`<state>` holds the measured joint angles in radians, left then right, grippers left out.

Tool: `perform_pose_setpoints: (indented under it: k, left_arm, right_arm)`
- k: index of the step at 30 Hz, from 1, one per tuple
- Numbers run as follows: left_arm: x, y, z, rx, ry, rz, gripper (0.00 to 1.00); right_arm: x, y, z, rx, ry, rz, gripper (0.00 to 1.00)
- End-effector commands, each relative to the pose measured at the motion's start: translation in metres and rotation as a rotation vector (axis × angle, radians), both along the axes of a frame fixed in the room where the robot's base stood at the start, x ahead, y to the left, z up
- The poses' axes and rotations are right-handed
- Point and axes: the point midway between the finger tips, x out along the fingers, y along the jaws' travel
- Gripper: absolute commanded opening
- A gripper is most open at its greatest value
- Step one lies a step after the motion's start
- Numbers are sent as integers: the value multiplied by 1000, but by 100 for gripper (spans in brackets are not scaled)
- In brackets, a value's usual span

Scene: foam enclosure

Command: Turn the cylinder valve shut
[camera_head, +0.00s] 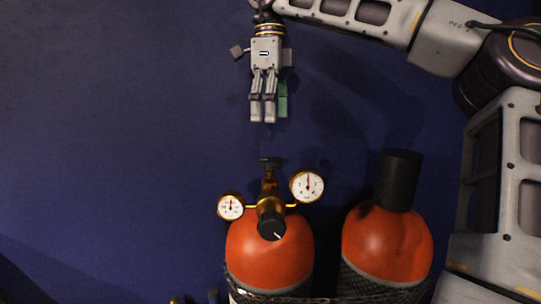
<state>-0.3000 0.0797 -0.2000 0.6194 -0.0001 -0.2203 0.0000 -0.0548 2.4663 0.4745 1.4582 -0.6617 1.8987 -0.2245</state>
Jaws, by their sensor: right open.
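An orange cylinder (252,258) with a brass regulator (268,186) stands at the lower middle. A small black handle (270,162) tops the brass, and a larger black knob (271,225) with a white mark faces me. I cannot tell for sure which one is the cylinder valve. Two round dials, left (231,207) and right (308,186), flank the regulator. My right gripper (263,120) points down above the black handle in the picture, apart from it. It is open and empty, with its fingers seen nearly edge-on. My left gripper is out of view.
A second orange cylinder (388,246) with a tall black cap (398,180) stands to the right. Dark netting (345,283) wraps the lower parts of both cylinders. A plain blue wall (110,140) lies behind, and the left side is clear. My right arm fills the right edge.

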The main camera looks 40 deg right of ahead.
Motion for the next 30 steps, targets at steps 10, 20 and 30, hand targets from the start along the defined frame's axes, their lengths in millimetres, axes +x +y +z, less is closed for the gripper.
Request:
perform_pose_setpoints:
  k: [10,20,30]
  left_arm:
    - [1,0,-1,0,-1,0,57]
    - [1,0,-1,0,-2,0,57]
    - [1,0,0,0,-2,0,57]
  right_arm:
    - [0,0,-39,0,2,1,69]
    - [-1,0,-76,1,2,1,69]
    - [0,0,-100,1,0,1,69]
